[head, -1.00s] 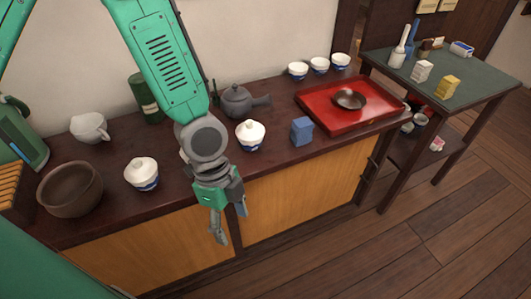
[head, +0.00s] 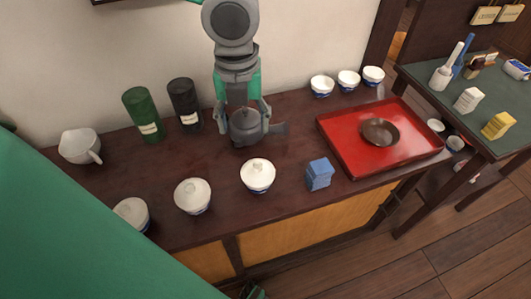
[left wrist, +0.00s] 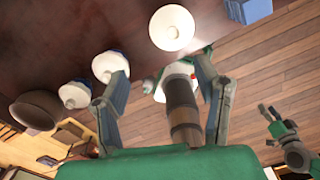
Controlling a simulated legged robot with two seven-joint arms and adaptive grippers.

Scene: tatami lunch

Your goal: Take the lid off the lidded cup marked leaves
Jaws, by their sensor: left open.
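Three white lidded cups with blue lower parts stand in a row along the counter's front: a right one (head: 257,175), a middle one (head: 193,195) and a left one (head: 131,212), partly cut off by my green body. The left wrist view shows the right cup (left wrist: 172,28), middle cup (left wrist: 108,66) and left cup (left wrist: 75,94). I cannot read which is marked leaves. My left gripper (head: 247,123) is open and empty, pointing down behind the right cup. My right gripper (left wrist: 283,136) shows at the right of the wrist view, away from the cups; its jaws are unclear.
A grey teapot (head: 245,127) shows between my left fingers in the head view; their distance is unclear. Two canisters, green (head: 143,115) and black (head: 184,104), stand behind. A blue box (head: 319,174) and red tray (head: 345,160) are right of the cups. Counter between canisters and cups is clear.

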